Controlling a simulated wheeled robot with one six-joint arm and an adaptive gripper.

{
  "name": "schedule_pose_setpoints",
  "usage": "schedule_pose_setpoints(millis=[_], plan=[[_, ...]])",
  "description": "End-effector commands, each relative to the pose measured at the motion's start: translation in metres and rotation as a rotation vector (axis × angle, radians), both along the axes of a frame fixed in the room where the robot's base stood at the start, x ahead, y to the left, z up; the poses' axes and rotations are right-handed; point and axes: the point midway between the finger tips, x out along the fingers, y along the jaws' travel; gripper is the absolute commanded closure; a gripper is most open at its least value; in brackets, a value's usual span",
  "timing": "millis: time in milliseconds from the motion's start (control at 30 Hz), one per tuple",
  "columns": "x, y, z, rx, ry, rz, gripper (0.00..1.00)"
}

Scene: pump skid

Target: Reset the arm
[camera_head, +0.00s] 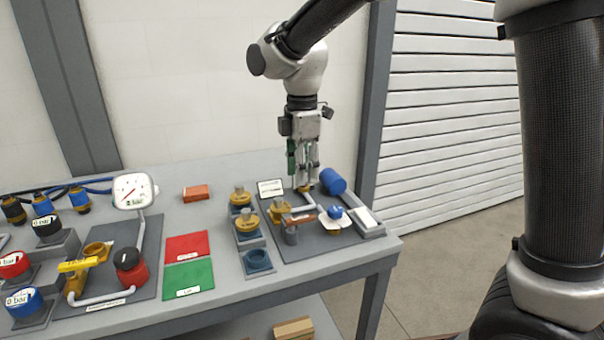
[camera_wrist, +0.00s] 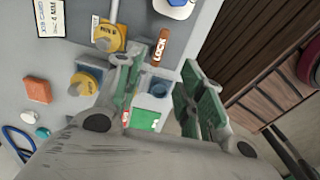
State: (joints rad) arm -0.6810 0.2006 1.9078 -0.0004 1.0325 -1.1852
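My gripper (camera_head: 305,176) hangs pointing down above the right part of the bench (camera_head: 222,220), over the dark panel with the pump fittings. In the wrist view my gripper (camera_wrist: 163,92) has its two green-padded fingers spread apart. Nothing is held between them; the bench shows through the gap. In the head view the fingertips appear close to a yellow fitting behind them, and I cannot tell whether they touch anything. My arm comes in from the top, bent at a grey joint above the gripper.
Near the gripper are a blue cylinder (camera_head: 333,181), an orange-brown LOCK tag (camera_wrist: 161,47) and yellow-capped fittings (camera_head: 247,222). Red (camera_head: 187,246) and green (camera_head: 188,279) mats lie left of them. A gauge (camera_head: 133,191) stands farther left. Open floor lies right of the bench.

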Motion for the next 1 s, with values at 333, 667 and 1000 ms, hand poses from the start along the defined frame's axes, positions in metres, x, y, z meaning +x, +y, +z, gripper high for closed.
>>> schedule_pose_setpoints(millis=[333,667,1000], plan=[[-0.004,-0.003,-0.006,-0.006,0.007,-0.244,0.62],[-0.063,-0.098,0.001,-0.009,0.007,-0.928,0.62],[-0.156,-0.245,0.032,0.175,-0.094,-1.605,0.62]])
